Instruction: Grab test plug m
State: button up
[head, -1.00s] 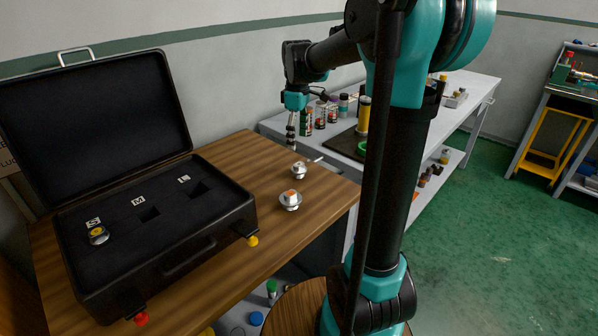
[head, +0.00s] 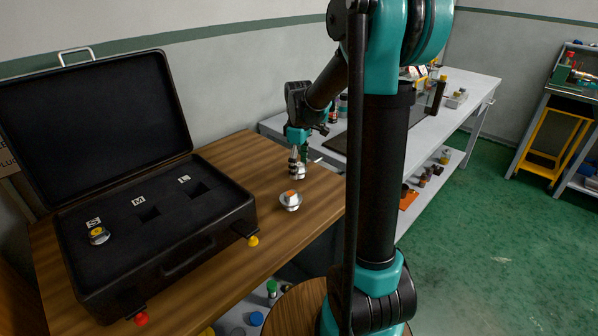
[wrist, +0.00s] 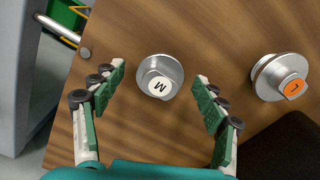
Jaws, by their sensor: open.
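Test plug M (wrist: 160,77) is a silver metal plug with a white cap marked M. It stands on the wooden table (wrist: 215,35). In the wrist view it sits between and a little beyond the fingertips of my open gripper (wrist: 160,88), with a gap on both sides. In the head view my gripper (head: 297,164) is down at plug M (head: 300,172), which is partly hidden by the fingers. A second plug, with an orange cap marked L (wrist: 291,88), stands to the right in the wrist view. It also shows in the head view (head: 290,201).
An open black case (head: 160,240) stands on the table's left, with slots labelled S, M and L. A plug with a yellow top (head: 98,236) sits in the S slot; the M and L slots are empty. A grey bench (head: 440,120) stands behind.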

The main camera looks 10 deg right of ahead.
jog(key=shift+c, duration=0.4)
jog(key=c, duration=1.3)
jog(key=shift+o, duration=0.2)
jog(key=shift+r, duration=0.15)
